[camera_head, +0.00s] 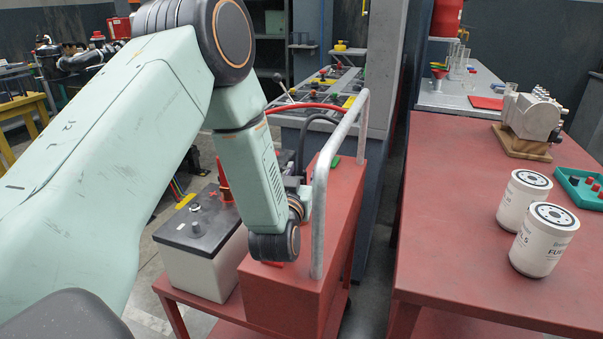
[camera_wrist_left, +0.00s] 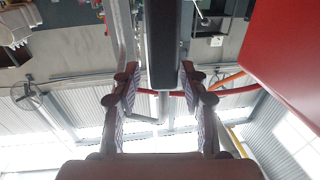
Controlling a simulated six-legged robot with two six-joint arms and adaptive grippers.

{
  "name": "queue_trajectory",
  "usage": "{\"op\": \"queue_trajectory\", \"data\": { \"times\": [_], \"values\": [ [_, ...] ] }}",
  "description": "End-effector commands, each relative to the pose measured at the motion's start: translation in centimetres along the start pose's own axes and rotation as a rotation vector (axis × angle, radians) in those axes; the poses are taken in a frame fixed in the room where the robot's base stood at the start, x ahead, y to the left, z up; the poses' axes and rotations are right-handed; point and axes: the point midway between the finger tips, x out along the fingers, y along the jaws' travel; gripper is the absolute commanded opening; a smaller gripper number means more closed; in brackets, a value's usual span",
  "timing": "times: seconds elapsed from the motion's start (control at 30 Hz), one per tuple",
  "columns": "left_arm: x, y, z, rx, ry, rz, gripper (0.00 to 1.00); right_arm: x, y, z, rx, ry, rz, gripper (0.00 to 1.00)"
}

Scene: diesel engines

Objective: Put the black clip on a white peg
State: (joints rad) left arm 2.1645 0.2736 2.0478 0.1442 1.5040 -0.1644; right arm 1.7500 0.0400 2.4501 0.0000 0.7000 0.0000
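My left gripper (camera_head: 299,203) is low beside the grey handle of the red box, mostly hidden behind my wrist. In the left wrist view my two fingers (camera_wrist_left: 160,85) stand apart, with patterned pads facing each other. A long dark block (camera_wrist_left: 163,45), which looks like the black clip, lies between or just beyond the fingertips, with slight gaps at its sides. In the head view a black cable (camera_head: 313,120) runs down to dark parts (camera_head: 291,184) by the gripper. I cannot make out a white peg. My right gripper is out of view.
The red box (camera_head: 325,235) with its grey handle (camera_head: 321,200) stands close by my wrist. A grey battery (camera_head: 198,268) with a red clip (camera_head: 223,180) sits to the left. The red table (camera_head: 440,220) at right holds two white filters (camera_head: 543,240).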

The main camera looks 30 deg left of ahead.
Motion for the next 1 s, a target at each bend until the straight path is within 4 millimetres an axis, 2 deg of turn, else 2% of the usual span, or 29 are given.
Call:
{"op": "queue_trajectory", "data": {
  "times": [0.3, 0.43, 0.57, 0.8, 1.0],
  "values": [
    [-0.2, 0.0, 0.2, 0.001, -0.005, 0.000, 0.48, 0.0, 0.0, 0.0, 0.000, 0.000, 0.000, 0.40],
    [-1.1, 0.0, 0.2, 0.001, -0.005, 0.001, 0.48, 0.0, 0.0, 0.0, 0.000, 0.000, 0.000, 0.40],
    [-3.3, 0.0, 0.1, 0.000, -0.006, 0.002, 0.48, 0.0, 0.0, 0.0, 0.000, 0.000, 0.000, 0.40],
    [-8.2, 0.0, 0.2, 0.002, -0.007, 0.003, 0.48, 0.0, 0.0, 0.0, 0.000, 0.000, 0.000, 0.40],
    [-11.0, 0.0, 0.2, 0.001, -0.006, 0.002, 0.48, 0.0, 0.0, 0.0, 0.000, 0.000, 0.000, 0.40]
  ]
}}
